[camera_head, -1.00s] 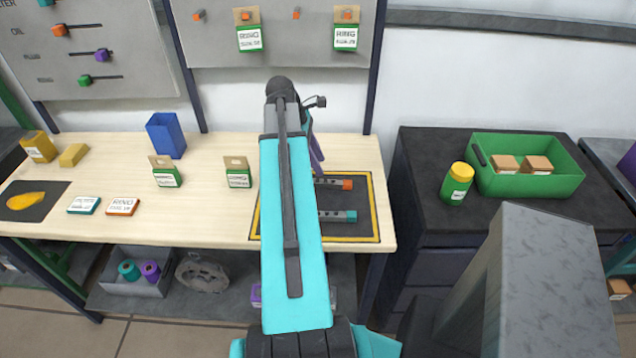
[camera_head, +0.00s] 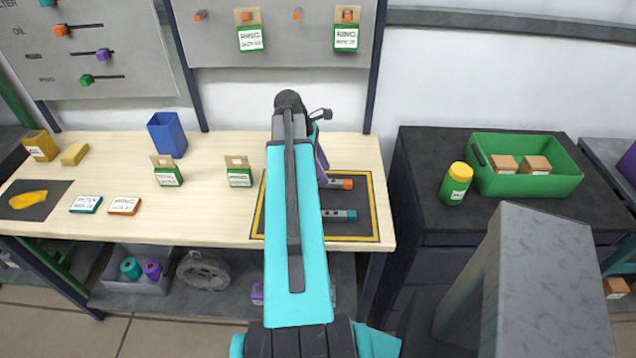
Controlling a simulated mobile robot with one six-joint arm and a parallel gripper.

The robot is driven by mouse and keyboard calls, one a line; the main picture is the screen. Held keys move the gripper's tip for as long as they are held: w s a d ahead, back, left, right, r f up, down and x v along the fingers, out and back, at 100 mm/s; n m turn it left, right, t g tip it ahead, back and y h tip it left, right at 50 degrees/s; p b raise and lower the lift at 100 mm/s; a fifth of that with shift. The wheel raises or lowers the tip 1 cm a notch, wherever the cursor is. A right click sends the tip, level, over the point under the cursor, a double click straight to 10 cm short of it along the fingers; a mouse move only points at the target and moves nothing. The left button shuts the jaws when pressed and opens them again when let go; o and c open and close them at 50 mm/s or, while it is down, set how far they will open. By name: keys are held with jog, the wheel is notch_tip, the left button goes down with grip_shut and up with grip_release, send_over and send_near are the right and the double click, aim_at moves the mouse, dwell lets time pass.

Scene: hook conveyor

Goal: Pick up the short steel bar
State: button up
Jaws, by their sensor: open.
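Two grey steel bars lie on a dark mat with a yellow border (camera_head: 376,215) at the right end of the bench. The farther bar has an orange end (camera_head: 345,184); the nearer bar has a teal end (camera_head: 350,215). My arm covers their left parts, so I cannot tell which is the short one. My gripper (camera_head: 321,163) is mostly hidden behind my arm; only a purple part shows, beside the farther bar's visible left end. Its fingertips are hidden, and I cannot see any contact with a bar.
Two green-and-brown cartons (camera_head: 239,178) (camera_head: 167,177) and a blue bin (camera_head: 166,135) stand on the bench left of my arm. A pegboard (camera_head: 280,50) rises behind. A dark cabinet (camera_head: 420,190) to the right holds a green crate (camera_head: 535,186) and a yellow-capped jar (camera_head: 456,184).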

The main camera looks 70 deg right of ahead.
jog(key=shift+p+x, duration=0.85)
jog(key=shift+x, duration=1.4)
jog(key=shift+d, duration=0.15)
grip_shut()
